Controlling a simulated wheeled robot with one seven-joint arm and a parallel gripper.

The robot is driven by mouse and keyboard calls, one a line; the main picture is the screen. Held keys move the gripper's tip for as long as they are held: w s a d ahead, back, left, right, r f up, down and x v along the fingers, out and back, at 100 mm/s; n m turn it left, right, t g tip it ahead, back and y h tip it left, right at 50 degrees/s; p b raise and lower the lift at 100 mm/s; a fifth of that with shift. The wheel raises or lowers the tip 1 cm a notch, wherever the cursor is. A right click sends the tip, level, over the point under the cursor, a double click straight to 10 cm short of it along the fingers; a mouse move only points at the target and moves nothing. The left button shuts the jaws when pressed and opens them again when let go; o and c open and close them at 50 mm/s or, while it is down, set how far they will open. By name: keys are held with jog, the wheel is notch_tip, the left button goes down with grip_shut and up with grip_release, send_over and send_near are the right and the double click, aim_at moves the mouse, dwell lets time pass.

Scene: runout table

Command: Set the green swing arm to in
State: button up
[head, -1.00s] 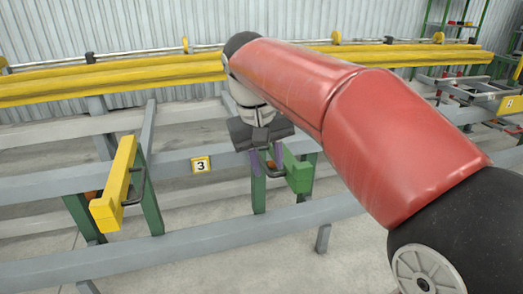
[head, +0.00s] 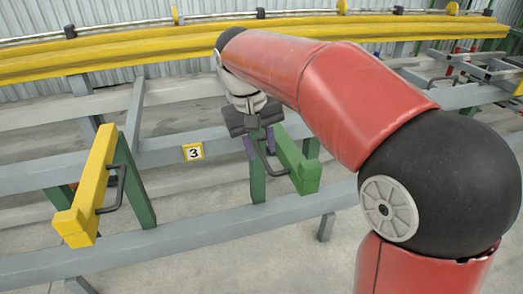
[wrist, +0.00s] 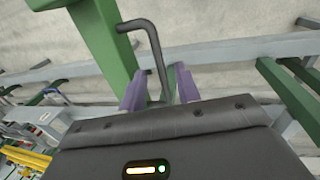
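The green swing arm (head: 296,163) is a green beam on a green post beside the grey rail in the head view, its near end pointing down and right. It carries a dark bent handle (head: 263,163). My gripper (head: 261,146) is over the handle, with its purple fingers apart on either side of it. In the wrist view the handle (wrist: 152,45) runs down between my fingertips (wrist: 160,88), and a gap shows beside it, so the gripper looks open. Part of the green beam (wrist: 103,38) shows at the upper left there. Contact with the handle is unclear.
A yellow swing arm (head: 92,182) with its own dark handle stands to the left. Long yellow bars (head: 130,58) lie across the back. A grey front rail (head: 200,235) runs below the gripper.

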jog(key=shift+d+f, duration=0.15)
jog(key=shift+f, duration=0.65)
grip_shut()
